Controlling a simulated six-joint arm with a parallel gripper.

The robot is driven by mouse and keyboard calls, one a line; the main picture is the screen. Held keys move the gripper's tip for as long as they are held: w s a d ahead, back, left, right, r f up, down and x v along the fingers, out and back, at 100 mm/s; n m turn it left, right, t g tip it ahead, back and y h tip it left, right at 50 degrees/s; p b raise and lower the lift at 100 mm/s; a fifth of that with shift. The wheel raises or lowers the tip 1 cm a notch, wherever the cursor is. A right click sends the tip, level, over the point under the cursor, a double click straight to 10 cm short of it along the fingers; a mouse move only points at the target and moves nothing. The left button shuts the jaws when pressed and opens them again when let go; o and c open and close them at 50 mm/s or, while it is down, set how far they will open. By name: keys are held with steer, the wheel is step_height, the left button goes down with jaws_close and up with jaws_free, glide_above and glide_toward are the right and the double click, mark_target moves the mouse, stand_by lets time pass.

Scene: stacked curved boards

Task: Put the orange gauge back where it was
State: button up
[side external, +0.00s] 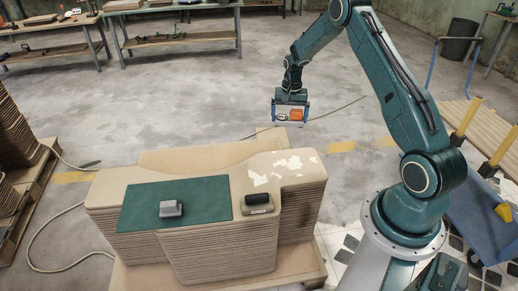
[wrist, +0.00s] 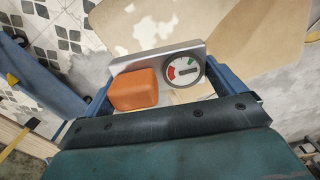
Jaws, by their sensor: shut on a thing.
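The orange gauge (side external: 297,115) is held between the blue fingers of my gripper (side external: 290,116), in the air beyond the back right of the board stack (side external: 225,240). In the wrist view its orange block (wrist: 135,90), round white dial (wrist: 184,70) and grey metal plate show between the two fingers. The dial has red and green marks. My gripper is shut on the gauge, and nothing touches it from below. The stack's top carries a dark green mat (side external: 140,208), and pale worn patches (side external: 292,165) lie at its right end.
A grey block (side external: 171,208) sits on the green mat. A black block (side external: 258,203) stands just right of the mat. A blue cart (side external: 480,225) with yellow posts is at the right. Workbenches (side external: 180,45) stand at the back. Open floor lies behind the stack.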

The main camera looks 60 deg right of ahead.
steer(key=shift+w+a, duration=0.1)
stand_by(0.3)
steer(key=w+a+n, duration=0.1)
steer(key=w+a, duration=0.3)
steer(key=a, duration=0.5)
steer(key=w+a+n, duration=0.1)
steer(key=w+a, duration=0.3)
steer(key=a, duration=0.5)
steer(key=n, duration=0.1)
glide_above(209, 208)
steer(key=shift+f, duration=9.6)
steer(key=shift+f, duration=0.15)
steer(key=o, duration=0.8)
steer(key=shift+r, duration=6.15)
